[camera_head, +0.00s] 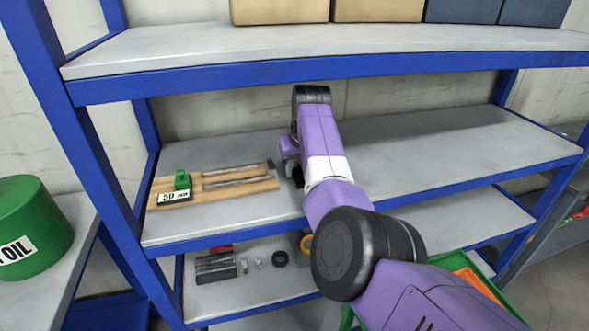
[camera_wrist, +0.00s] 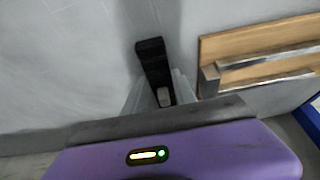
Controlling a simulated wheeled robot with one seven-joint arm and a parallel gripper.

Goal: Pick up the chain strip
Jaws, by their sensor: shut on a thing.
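The chain strip (camera_wrist: 151,56), a dark narrow bar, is between the two grey fingers of my gripper (camera_wrist: 161,90) in the wrist view. My gripper is shut on it near its close end, and the far end sticks out past the fingertips. A small pale patch shows on the strip between the fingers. In the head view my gripper (camera_head: 292,170) is over the middle shelf, right of the wooden board, mostly hidden behind my purple arm. I cannot make out the strip there for sure, nor whether it touches the shelf.
A wooden board (camera_head: 217,192) with metal rails and a green block (camera_head: 182,179) lies left on the middle shelf (camera_head: 430,150); its right side is clear. The upper shelf (camera_head: 330,40) is close overhead. Blue posts frame the rack. Small parts and a black ring (camera_head: 280,258) lie below.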

